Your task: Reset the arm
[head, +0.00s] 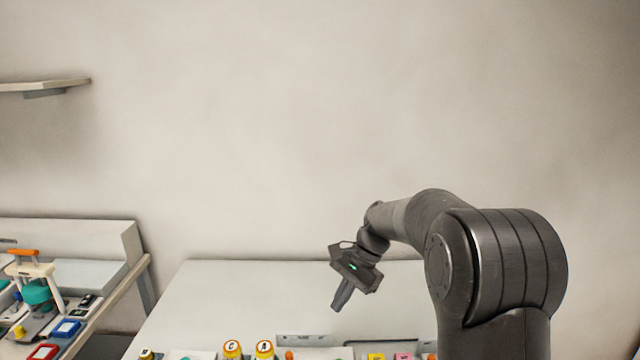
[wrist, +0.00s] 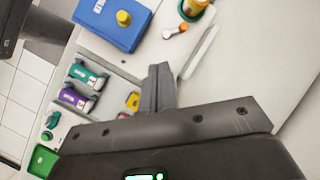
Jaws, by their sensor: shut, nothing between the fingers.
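My gripper (head: 342,297) hangs over the white table (head: 220,290) in the head view, pointing down and slightly left. Its fingers are closed together and hold nothing. In the wrist view the shut fingers (wrist: 159,86) show at the centre, above the table and its contents. They appear apart from everything below. My arm bends over from the right of the head view.
Yellow-orange jars marked C (head: 232,349) and A (head: 264,349) stand at the table's near edge. A side bench (head: 110,290) at left holds several items. A wall shelf (head: 45,85) is upper left. The wrist view shows a blue box (wrist: 108,22) and a green tray (wrist: 42,161).

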